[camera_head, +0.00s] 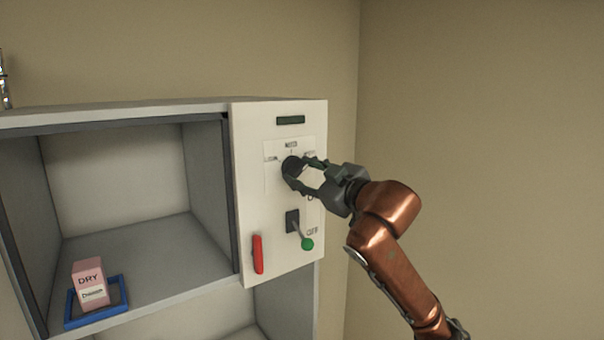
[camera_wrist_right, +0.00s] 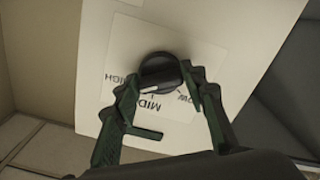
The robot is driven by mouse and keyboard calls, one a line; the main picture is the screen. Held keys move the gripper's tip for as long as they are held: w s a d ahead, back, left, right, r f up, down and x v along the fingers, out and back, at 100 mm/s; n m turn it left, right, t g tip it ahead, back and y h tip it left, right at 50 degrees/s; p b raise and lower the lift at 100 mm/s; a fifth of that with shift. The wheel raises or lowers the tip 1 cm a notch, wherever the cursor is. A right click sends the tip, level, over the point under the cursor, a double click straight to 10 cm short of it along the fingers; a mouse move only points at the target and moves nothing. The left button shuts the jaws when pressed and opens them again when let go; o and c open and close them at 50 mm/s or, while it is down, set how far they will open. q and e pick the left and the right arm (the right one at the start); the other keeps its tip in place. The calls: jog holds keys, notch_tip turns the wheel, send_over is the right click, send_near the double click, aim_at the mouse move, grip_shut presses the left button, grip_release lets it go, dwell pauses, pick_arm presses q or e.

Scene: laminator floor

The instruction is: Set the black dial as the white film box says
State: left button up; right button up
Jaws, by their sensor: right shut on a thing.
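The black dial (camera_head: 290,166) sits on the white control panel, with MID printed above it. In the right wrist view the dial (camera_wrist_right: 160,72) appears upside down, with HIGH at its left, MID below and LOW at its right. My right gripper (camera_head: 298,170) is shut on the dial, one finger on each side. My left gripper is out of view.
The pink box stands in a blue tray (camera_head: 119,299). Below the dial, the panel (camera_head: 270,205) has a lever with a green knob (camera_head: 307,244) beside OFF, and a red handle (camera_head: 258,254). A dark green strip (camera_head: 290,120) is above. Free room lies right of the cabinet.

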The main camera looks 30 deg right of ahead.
jog(key=shift+f+m, duration=0.1)
jog(key=shift+m, duration=0.2)
dwell(0.4)
jog(key=o, duration=1.2)
jog(key=shift+c, duration=0.2)
jog(key=shift+s, duration=0.1)
jog(key=s+d, duration=0.1)
jog(key=s, duration=1)
jog(key=shift+s, duration=0.4)
